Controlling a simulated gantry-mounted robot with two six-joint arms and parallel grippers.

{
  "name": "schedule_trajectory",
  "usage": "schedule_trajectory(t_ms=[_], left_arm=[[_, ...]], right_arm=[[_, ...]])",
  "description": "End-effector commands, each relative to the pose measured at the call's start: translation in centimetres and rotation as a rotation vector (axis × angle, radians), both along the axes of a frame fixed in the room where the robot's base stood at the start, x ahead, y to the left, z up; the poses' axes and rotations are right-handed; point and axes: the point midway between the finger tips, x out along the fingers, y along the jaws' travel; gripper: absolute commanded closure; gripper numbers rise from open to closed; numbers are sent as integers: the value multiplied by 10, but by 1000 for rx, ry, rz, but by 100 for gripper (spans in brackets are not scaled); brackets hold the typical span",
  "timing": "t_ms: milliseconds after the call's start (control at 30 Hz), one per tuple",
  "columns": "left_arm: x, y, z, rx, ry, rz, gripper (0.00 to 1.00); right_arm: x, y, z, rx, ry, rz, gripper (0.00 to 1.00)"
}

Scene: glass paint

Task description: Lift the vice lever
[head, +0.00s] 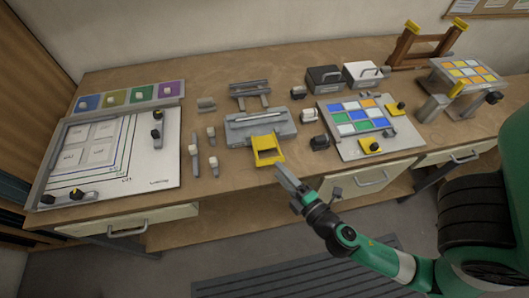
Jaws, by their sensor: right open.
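The vice (243,137) is a grey block-like device near the front edge of the workbench, in the middle of the head view. Its yellow lever (280,157) is a frame-shaped handle on the vice's front side, angled down toward the bench edge. My right gripper (284,174) is open, just below and right of the lever. It appears apart from the lever, though the small gap is hard to judge. Its arm reaches in from the lower right. My left gripper is not in view.
A board of coloured tiles (330,121) with black-and-yellow knobs stands right of the vice. Small tools (194,165) lie to its left, beside a large white drawing board (152,178). Drawers (370,180) sit below the bench edge. Open floor lies in front.

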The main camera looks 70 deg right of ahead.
Motion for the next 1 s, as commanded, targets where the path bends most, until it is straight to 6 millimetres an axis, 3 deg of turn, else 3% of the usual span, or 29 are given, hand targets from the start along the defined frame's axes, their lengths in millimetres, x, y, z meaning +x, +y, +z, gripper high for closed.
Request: schedule_trajectory(t_ms=[133, 400, 767, 1000], left_arm=[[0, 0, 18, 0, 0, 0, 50], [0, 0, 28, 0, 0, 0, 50], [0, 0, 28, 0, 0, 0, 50], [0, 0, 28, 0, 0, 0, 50]], right_arm=[[28, -23, 3, -1, -6, -11, 48], [68, -47, -8, -1, -3, -1, 48], [74, -51, -11, 0, -2, 0, 48], [74, -51, -11, 0, -2, 0, 91]])
